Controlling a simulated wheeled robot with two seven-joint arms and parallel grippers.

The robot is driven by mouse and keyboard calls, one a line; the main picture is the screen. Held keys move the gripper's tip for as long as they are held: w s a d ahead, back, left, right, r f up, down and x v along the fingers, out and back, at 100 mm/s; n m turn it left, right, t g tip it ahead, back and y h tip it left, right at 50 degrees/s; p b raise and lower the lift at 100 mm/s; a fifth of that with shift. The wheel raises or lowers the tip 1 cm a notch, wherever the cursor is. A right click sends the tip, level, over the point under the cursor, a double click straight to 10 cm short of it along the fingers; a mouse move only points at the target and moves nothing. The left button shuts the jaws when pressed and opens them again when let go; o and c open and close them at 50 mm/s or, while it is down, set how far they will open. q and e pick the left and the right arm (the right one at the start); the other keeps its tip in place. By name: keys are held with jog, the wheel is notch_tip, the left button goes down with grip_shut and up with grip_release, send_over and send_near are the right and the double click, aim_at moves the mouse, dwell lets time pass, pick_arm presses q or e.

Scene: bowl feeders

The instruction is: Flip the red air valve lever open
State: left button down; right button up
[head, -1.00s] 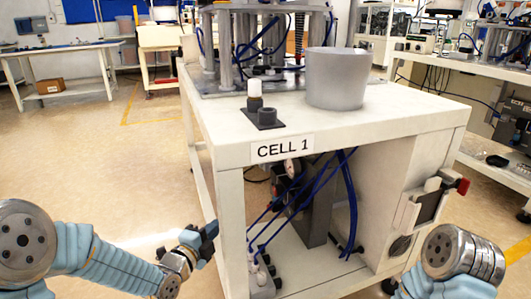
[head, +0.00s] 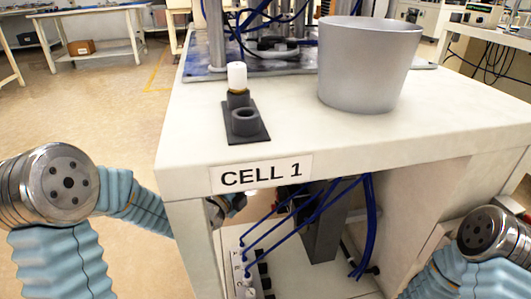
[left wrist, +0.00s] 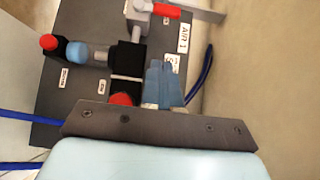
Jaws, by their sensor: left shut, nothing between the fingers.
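The red lever (left wrist: 165,10) shows at the top of the left wrist view. It sits beside silver fittings, above an "AIR 1" label (left wrist: 183,38) on a dark panel (left wrist: 60,105). My left gripper (left wrist: 163,66) is shut and empty, its blue-grey fingers pointing up toward the lever with a gap between. In the head view, my left gripper (head: 228,207) is partly hidden under the tabletop, behind the front leg. The lever is hidden in the head view. My right gripper is out of view.
The white table (head: 360,145) marked "CELL 1" carries a grey bowl (head: 365,70) and a black fixture (head: 245,123). Blue hoses (head: 290,215) run beneath it. A red knob (left wrist: 48,42) and red cap (left wrist: 122,99) are near my left fingers.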

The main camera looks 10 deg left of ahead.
pick_arm(q)
jog(key=w+a+x, duration=0.1)
jog(key=a+x, duration=0.1)
jog(key=x, duration=1)
jog(key=shift+w+a, duration=0.15)
jog(key=shift+w, duration=0.15)
jog(key=shift+r, duration=0.1)
